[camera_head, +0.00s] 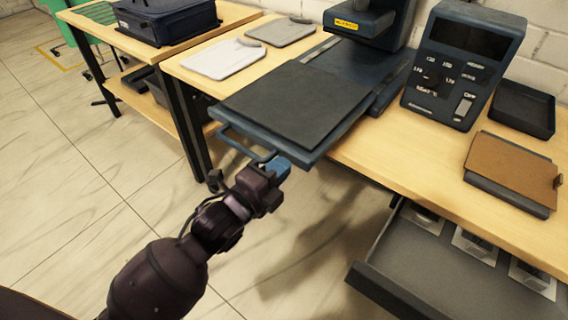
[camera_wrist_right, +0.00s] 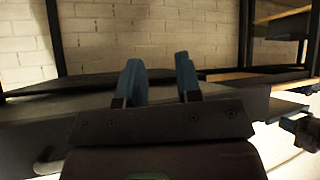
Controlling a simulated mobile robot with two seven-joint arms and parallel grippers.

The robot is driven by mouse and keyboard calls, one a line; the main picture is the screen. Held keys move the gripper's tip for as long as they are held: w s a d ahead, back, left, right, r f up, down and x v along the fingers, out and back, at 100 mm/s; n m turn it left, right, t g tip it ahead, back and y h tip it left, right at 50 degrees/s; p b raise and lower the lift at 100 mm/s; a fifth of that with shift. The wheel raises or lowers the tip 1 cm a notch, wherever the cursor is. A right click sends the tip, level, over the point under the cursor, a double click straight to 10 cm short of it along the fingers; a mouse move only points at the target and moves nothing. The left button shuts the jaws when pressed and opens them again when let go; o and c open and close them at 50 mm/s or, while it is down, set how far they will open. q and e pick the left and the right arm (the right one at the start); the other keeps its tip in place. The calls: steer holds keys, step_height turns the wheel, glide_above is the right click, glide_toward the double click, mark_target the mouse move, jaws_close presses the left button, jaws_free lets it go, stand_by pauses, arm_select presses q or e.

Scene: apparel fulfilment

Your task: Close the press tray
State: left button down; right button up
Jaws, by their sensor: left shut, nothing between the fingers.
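The press tray (camera_head: 292,101) is a dark flat plate in a blue frame, slid out from under the press (camera_head: 368,22) and past the table's front edge. Its bar handle (camera_head: 240,143) runs along the front edge. My left gripper (camera_head: 283,166) is shut and empty, its blue fingertips at the handle's right end by the tray's front corner; I cannot tell whether they touch. My right gripper (camera_wrist_right: 160,82) shows only in the right wrist view, its two blue fingers apart with nothing between them.
An open grey drawer (camera_head: 385,290) juts out below the table at right. A control box (camera_head: 462,62), a black bin (camera_head: 522,108) and a brown-topped board (camera_head: 513,168) stand on the wooden table (camera_head: 395,165). Two flat boards lie at left. Floor in front is clear.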

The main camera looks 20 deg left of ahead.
mark_target(353, 96)
arm_select(q)
steer(key=shift+w+d, duration=0.15)
steer(key=shift+w, duration=0.35)
arm_select(e)
steer(key=shift+s, duration=0.15)
arm_select(q)
steer(key=shift+w, duration=0.15)
